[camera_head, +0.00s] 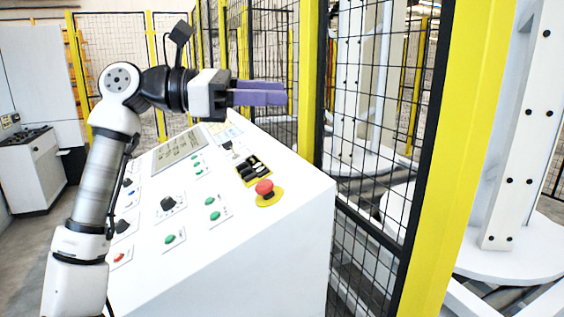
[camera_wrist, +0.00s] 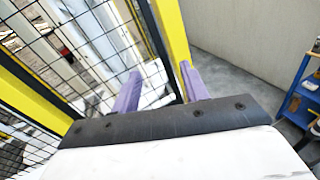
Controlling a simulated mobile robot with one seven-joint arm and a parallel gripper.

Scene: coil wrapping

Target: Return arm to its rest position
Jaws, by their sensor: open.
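My gripper (camera_head: 287,93) is raised above the white control panel (camera_head: 285,205) in the head view, with its purple fingers pointing right toward the yellow fence post. In the wrist view my gripper (camera_wrist: 160,90) shows its two purple fingers spread apart with nothing between them. My arm rises from the lower left and bends at the elbow. The panel carries a red emergency button (camera_head: 265,188) on a yellow base, green buttons, black knobs and a small display (camera_head: 180,150). The gripper touches none of them.
A yellow post (camera_head: 452,160) and black mesh fence (camera_head: 375,130) stand right of the panel, with white machinery (camera_head: 515,130) behind. A white cabinet (camera_head: 32,175) stands at the far left. The wrist view shows a blue shelf (camera_wrist: 297,100) at right and open grey floor.

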